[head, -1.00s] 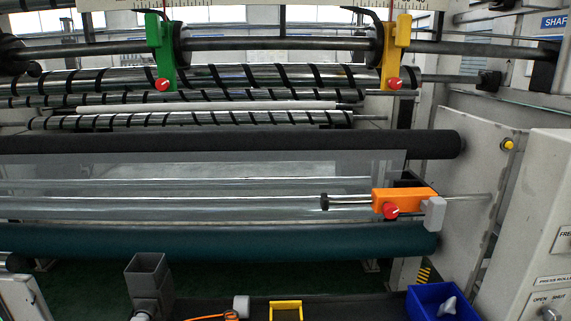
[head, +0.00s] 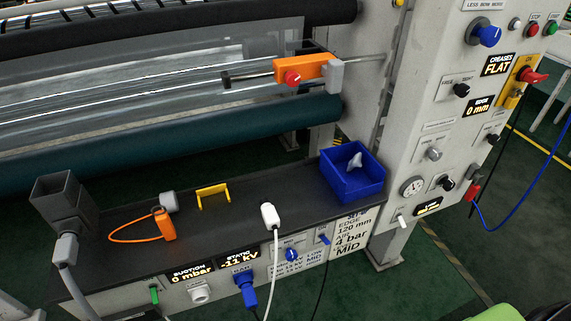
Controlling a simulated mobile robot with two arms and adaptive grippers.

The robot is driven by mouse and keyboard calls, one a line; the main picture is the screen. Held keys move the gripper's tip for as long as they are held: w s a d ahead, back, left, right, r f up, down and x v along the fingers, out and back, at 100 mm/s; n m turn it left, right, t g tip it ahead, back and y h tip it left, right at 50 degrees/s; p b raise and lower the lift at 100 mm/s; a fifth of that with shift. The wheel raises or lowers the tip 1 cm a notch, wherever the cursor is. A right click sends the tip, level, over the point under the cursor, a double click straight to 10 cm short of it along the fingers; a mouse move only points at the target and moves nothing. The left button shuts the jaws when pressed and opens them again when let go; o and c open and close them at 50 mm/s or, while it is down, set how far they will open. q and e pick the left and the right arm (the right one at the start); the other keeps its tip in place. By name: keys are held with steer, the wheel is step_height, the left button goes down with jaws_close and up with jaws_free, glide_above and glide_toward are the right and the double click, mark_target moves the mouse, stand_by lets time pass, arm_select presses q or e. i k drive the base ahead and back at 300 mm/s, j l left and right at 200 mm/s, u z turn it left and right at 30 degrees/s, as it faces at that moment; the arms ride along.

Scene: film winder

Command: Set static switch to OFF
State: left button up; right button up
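The static display (head: 238,260) on the front of the black bench reads -11 kV. Below and beside it on the same front panel are a blue plug-like part (head: 246,288), a blue knob (head: 291,254) and a small blue toggle (head: 323,237). The labels around them are too small to tell which one is the static switch, or its position. Neither of my grippers is in view.
The suction display (head: 194,272) reads 0 mbar, with a green toggle (head: 154,294) and a white knob (head: 200,293) below. A blue bin (head: 352,180), a white cabled device (head: 270,215) and an orange tool (head: 164,224) sit on the bench. A control cabinet (head: 420,140) stands right.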

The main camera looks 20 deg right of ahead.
mark_target(324, 238)
steer(key=k+z, duration=0.15)
steer(key=z, duration=0.8)
